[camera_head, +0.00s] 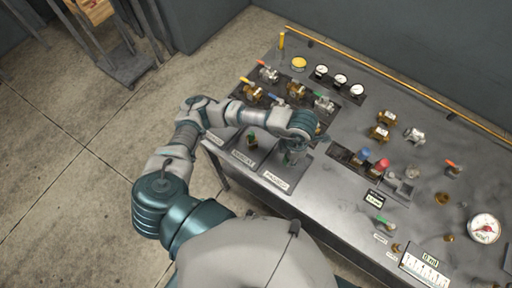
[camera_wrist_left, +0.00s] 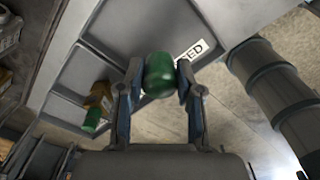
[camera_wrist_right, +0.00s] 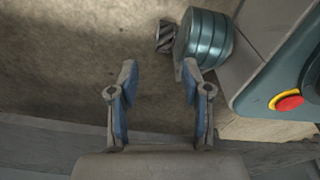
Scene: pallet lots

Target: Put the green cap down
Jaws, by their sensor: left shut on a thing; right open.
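The green cap (camera_wrist_left: 158,75) is between the fingertips of my left gripper (camera_wrist_left: 159,78) in the left wrist view, and the fingers are shut on it. In the head view my left gripper (camera_head: 295,150) is over the near labelled bay (camera_head: 292,170) at the table's front edge. In the left wrist view the cap shows over that bay's dark floor, by a white label (camera_wrist_left: 193,54) ending in "ED". I cannot tell whether the cap touches the surface. My right gripper (camera_wrist_right: 158,92) is open and empty in the right wrist view, over bare floor.
A brass part with a green end (camera_wrist_left: 98,108) lies in the neighbouring bay. On the metal table (camera_head: 340,205) stand several valves, gauges (camera_head: 340,80), a red knob (camera_head: 382,165) and a blue knob (camera_head: 363,154). A large dial (camera_head: 484,229) is at the right.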

